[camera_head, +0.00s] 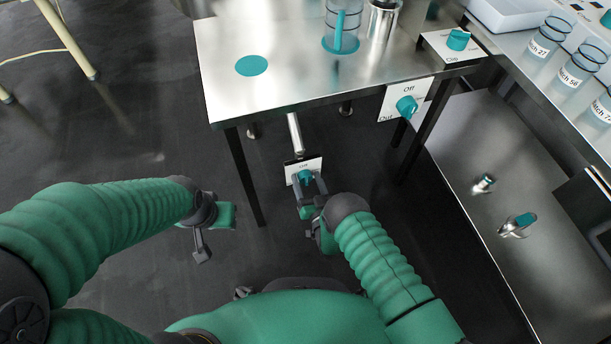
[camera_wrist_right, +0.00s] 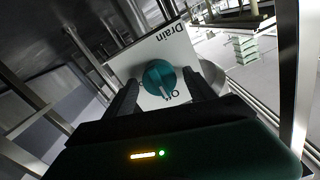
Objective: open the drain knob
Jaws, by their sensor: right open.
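The drain knob (camera_head: 305,176) is a round teal knob on a white plate (camera_head: 291,165) marked "Off", below the front edge of the steel table. In the right wrist view the knob (camera_wrist_right: 158,77) sits on the plate (camera_wrist_right: 176,43), which reads "Drain". My right gripper (camera_head: 309,187) is open, with one finger on each side of the knob. In the right wrist view its fingers (camera_wrist_right: 160,90) flank the knob; whether they touch it I cannot tell. My left gripper (camera_head: 202,238) hangs empty to the left, away from the table; its jaw opening is unclear.
The steel table (camera_head: 290,50) stands above the knob, with its dark leg (camera_head: 243,178) to the left. Another teal knob (camera_head: 406,107) on an "Out" plate is to the right. A shelf with metal parts (camera_head: 518,224) is at the far right.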

